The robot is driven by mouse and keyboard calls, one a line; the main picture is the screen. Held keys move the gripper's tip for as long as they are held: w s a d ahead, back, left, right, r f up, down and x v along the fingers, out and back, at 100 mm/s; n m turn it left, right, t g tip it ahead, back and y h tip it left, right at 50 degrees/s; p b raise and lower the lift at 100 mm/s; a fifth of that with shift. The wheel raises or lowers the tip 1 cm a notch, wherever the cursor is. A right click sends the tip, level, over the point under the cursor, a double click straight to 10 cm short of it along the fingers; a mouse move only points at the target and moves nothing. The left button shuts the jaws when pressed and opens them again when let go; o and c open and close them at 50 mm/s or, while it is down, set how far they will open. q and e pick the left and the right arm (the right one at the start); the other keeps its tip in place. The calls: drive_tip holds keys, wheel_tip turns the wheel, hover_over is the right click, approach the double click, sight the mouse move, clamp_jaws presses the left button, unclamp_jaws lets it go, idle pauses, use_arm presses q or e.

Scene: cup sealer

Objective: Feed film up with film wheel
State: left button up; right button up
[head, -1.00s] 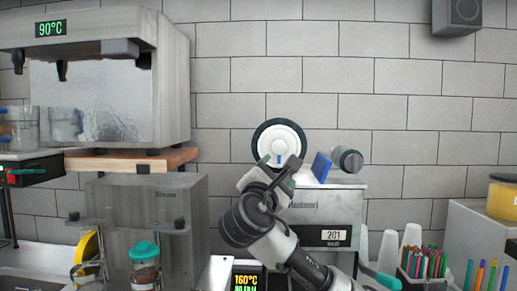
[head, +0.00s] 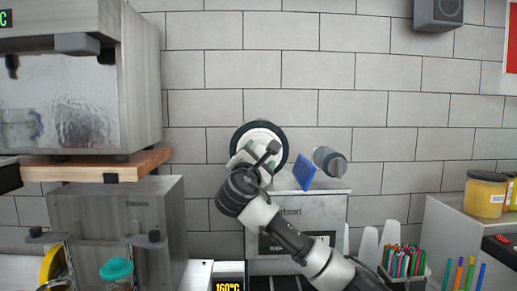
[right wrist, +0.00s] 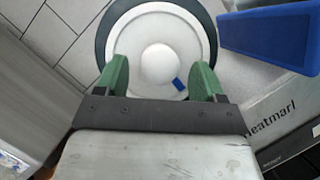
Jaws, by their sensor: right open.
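The film wheel (head: 279,133) is a white disc with a dark outer ring and a raised white hub, on top of the cup sealer (head: 306,215). In the right wrist view the film wheel (right wrist: 160,20) fills the upper middle, with a small blue mark beside its hub. My right gripper (right wrist: 160,75) is open, its green fingers spread on either side of the hub with nothing clamped between them. In the head view my right gripper (head: 252,158) covers the lower left of the wheel. I cannot tell whether the fingers touch the wheel. My left gripper is out of view.
A blue block (head: 305,172) and a grey cylinder (head: 330,162) sit right of the wheel, close to my right gripper. Cups (head: 369,243) and a pen holder (head: 403,262) stand to the right. A large dispenser (head: 75,80) stands at left.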

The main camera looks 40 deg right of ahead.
drive_tip(key=shift+w+d+r, duration=0.15)
drive_tip(key=shift+d, duration=0.2)
drive_tip(key=shift+c, duration=0.3)
drive_tip(key=c, duration=1.2)
drive_tip(key=shift+m, duration=0.3)
